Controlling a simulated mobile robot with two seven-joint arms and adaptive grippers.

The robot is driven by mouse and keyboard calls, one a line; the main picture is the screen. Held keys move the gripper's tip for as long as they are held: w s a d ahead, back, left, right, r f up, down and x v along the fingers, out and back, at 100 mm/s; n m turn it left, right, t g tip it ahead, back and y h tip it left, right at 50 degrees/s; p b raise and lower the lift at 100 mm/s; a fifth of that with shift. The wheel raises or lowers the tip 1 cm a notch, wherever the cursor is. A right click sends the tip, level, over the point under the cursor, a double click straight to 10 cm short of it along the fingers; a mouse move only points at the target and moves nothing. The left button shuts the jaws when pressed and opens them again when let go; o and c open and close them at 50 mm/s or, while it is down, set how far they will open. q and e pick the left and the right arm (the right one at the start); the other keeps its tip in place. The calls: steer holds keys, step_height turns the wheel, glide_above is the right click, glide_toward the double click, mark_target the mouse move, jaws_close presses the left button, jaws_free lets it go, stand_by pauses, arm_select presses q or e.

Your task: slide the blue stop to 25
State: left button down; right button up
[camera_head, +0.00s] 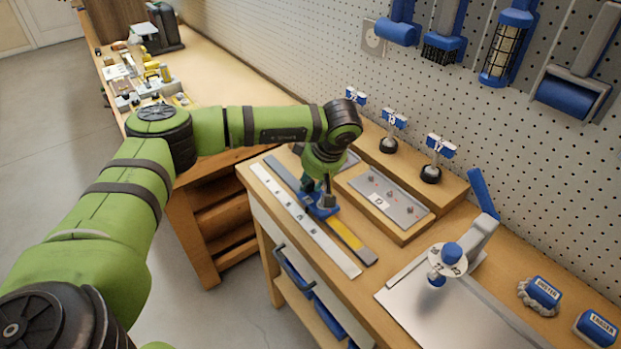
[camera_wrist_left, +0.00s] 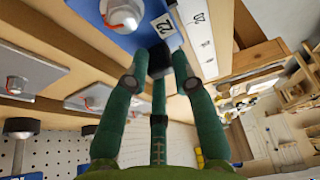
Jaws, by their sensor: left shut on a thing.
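The blue stop (camera_head: 323,211) sits on a grey rail (camera_head: 285,178) along the bench's front edge. A white scale strip (camera_head: 335,251) runs beside the rail. My left gripper (camera_head: 322,196) is above the stop and shut on it. In the left wrist view the green fingers (camera_wrist_left: 158,62) close around a dark post at the blue stop (camera_wrist_left: 98,12). A tag reading 22 (camera_wrist_left: 163,23) is close to the stop, and the scale (camera_wrist_left: 207,42) shows a 20 there. The exact reading at the stop is too small to tell. My right gripper is out of view.
A wooden block with a metal plate (camera_head: 395,203) stands just behind the rail, and numbered blue tags (camera_head: 441,146) stand behind it. A metal plate with a round dial (camera_head: 447,262) is at the right.

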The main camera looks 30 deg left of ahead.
arm_select(q)
steer(key=shift+a, duration=0.1)
steer(key=c, duration=1)
jaws_free()
steer(key=shift+c, duration=0.2)
steer(key=shift+r, duration=0.1)
steer(key=v, duration=1.2)
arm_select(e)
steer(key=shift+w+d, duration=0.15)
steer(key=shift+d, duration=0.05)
arm_select(q)
steer(key=shift+s, duration=0.1)
